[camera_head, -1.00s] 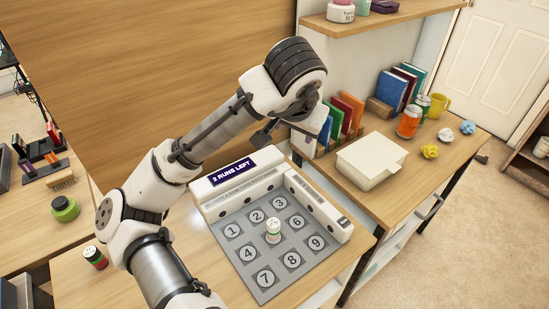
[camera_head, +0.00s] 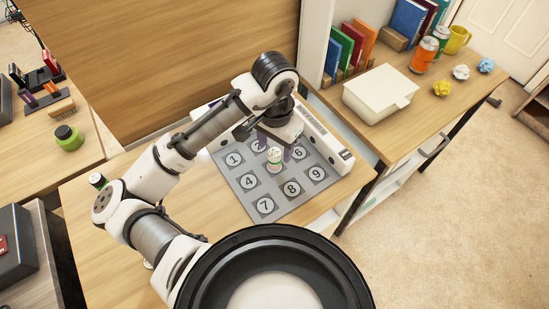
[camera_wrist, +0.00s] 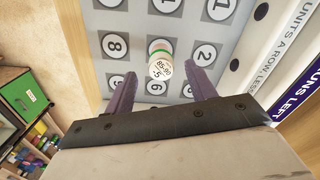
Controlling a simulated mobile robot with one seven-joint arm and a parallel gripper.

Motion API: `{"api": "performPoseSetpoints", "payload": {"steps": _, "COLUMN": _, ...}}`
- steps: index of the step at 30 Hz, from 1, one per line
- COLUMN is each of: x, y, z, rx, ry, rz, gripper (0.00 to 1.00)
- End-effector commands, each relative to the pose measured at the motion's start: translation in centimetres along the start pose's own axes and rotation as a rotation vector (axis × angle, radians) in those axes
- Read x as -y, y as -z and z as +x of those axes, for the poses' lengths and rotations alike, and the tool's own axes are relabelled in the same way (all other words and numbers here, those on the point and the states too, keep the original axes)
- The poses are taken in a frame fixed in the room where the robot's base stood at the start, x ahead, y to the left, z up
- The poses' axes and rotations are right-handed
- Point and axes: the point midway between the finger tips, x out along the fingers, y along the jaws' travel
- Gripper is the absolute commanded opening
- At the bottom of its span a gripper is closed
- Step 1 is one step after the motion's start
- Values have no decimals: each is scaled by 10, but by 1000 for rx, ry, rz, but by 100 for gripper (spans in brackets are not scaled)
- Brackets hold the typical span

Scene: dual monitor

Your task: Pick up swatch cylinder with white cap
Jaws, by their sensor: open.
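The swatch cylinder with white cap (camera_head: 274,158) stands upright on the middle cell of the grey numbered mat (camera_head: 243,207). It has green and reddish bands below a white cap with printed text. In the wrist view, the cylinder (camera_wrist: 160,66) shows between my gripper's two purple fingers, with gaps on both sides. My gripper (camera_head: 275,147) is open and empty, low over the mat just behind the cylinder in the head view. It also shows open in the wrist view (camera_wrist: 162,80). The number under the cylinder is hidden.
A white raised console (camera_head: 330,140) borders the mat's back and right side. A closed cream box (camera_head: 380,93), cans and crumpled paper stand on the right-hand desk. The mat's front cells are bare.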

Motion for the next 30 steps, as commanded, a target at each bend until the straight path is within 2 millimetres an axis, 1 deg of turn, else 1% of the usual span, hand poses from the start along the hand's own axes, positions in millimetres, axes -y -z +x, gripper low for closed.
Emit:
{"api": "performPoseSetpoints", "payload": {"steps": 5, "x": 0, "y": 0, "z": 18, "rx": 1, "ry": -3, "rz": -2, "gripper": 56}}
{"api": "performPoseSetpoints", "payload": {"steps": 9, "x": 2, "y": 1, "z": 39, "rx": 1, "ry": 0, "rz": -2, "gripper": 56}}
{"api": "performPoseSetpoints", "payload": {"steps": 12, "x": 2, "y": 1, "z": 49, "rx": 1, "ry": 0, "rz": 0, "gripper": 56}}
{"api": "performPoseSetpoints", "payload": {"steps": 15, "x": 2, "y": 1, "z": 52, "rx": -1, "ry": 1, "rz": 0, "gripper": 56}}
{"api": "performPoseSetpoints", "payload": {"steps": 20, "x": 2, "y": 2, "z": 52, "rx": -1, "ry": 1, "rz": 0, "gripper": 56}}
{"api": "performPoseSetpoints", "payload": {"steps": 23, "x": 2, "y": 2, "z": 52, "rx": -1, "ry": 1, "rz": 0, "gripper": 44}}
{"api": "performPoseSetpoints", "payload": {"steps": 30, "x": 2, "y": 2, "z": 51, "rx": -1, "ry": 1, "rz": 0, "gripper": 12}}
